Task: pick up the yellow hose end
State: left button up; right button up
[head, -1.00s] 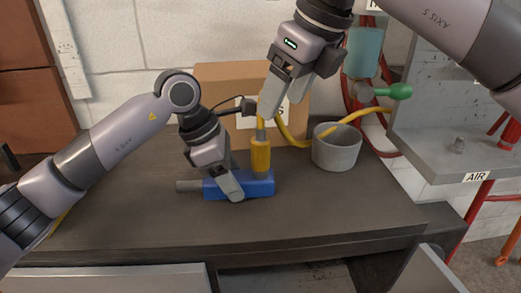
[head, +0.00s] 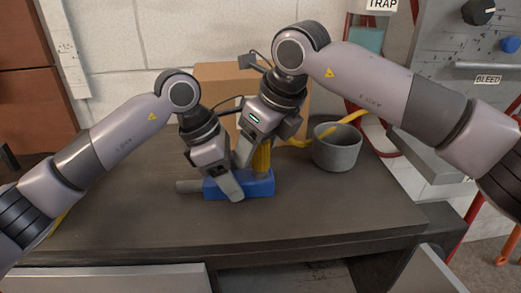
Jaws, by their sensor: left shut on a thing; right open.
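The yellow hose end (head: 262,159) stands upright at the top of a blue block-shaped tool (head: 258,187) on the dark bench. A grey stub sticks out of the block's left side. My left gripper (head: 234,189) is shut on the blue block. My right gripper (head: 254,158) is open and low over the hose end, with one finger just left of the yellow. Its other finger is mostly hidden, and the gripper covers the upper part of the hose end. I cannot tell if the fingers touch it.
The yellow hose (head: 350,118) runs right from behind my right gripper, over a grey pot (head: 337,150). A cardboard box (head: 222,75) stands behind. A grey panel (head: 455,45) with knobs is at the right. The bench front is clear.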

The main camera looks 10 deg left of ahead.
jog(key=c, duration=1.1)
jog(key=shift+r, duration=0.1)
jog(key=shift+c, duration=0.4)
